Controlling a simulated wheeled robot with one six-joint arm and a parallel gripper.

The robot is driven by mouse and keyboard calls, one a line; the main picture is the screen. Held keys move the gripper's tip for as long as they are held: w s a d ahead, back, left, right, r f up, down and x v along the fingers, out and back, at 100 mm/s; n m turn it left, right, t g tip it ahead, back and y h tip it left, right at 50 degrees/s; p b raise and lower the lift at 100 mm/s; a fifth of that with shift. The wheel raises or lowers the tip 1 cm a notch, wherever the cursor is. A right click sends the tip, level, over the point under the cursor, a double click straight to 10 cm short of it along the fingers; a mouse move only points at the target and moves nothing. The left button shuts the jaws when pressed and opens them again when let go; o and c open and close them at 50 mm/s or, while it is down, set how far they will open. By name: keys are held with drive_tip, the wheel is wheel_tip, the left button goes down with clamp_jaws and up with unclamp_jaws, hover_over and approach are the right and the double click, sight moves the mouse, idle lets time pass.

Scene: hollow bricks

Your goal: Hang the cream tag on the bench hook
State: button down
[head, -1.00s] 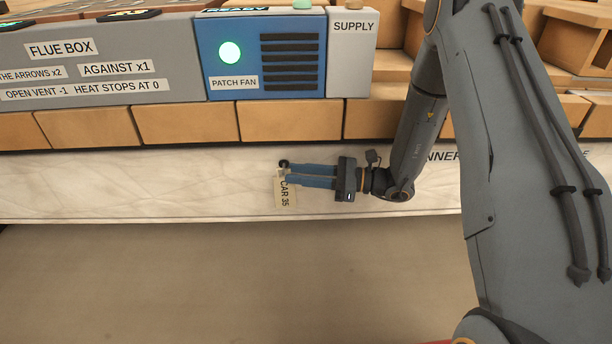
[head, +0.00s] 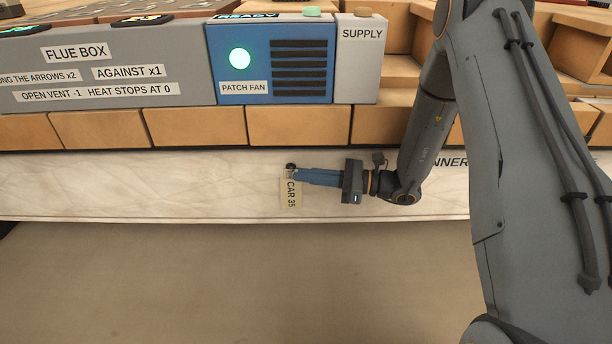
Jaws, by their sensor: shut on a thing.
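The cream tag (head: 290,194), marked "CAR 35", hangs against the pale front face of the bench (head: 150,185). My gripper (head: 296,174) reaches in from the right with its blue fingers close together, shut on the top of the tag. A small dark round thing, which looks like the bench hook (head: 290,167), shows at the fingertips just above the tag. I cannot tell whether the tag's loop is around the hook or only beside it.
Above the bench face runs a row of tan bricks (head: 298,125). On it stand the grey flue box (head: 110,70), the blue patch fan (head: 271,60) with a lit green lamp, and the grey supply box (head: 357,60). The floor (head: 230,270) below is clear.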

idle(0.4)
drive_tip(key=s+p, duration=0.4)
drive_tip(key=s, duration=0.3)
drive_tip(key=shift+s+r+p, duration=0.25)
drive_tip(key=shift+r+p, duration=0.15)
drive_tip(key=shift+r, duration=0.05)
idle(1.0)
drive_tip(key=shift+s+a, duration=0.1)
drive_tip(key=shift+a, duration=0.05)
drive_tip(key=shift+s+a+p, duration=0.1)
drive_tip(key=shift+s+p, duration=1.25)
drive_tip(key=shift+s, duration=1.6)
drive_tip(key=d+r+m+t+h, duration=0.2)
drive_tip(key=d+t, duration=0.1)
drive_tip(key=d, duration=0.5)
drive_tip(key=d+r+m+t+h, duration=0.1)
drive_tip(key=d+r+m+t, duration=0.2)
drive_tip(key=d, duration=0.6)
wheel_tip(320, 180, up, 16)
drive_tip(key=m+t+h+p, duration=0.4)
drive_tip(key=t+h+p, duration=0.1)
drive_tip(key=p, duration=2)
drive_tip(key=shift+s+a+r+m+t+h+p, duration=0.2)
drive_tip(key=shift+r+m+t+h+p, duration=0.1)
drive_tip(key=shift+m+t+h, duration=0.1)
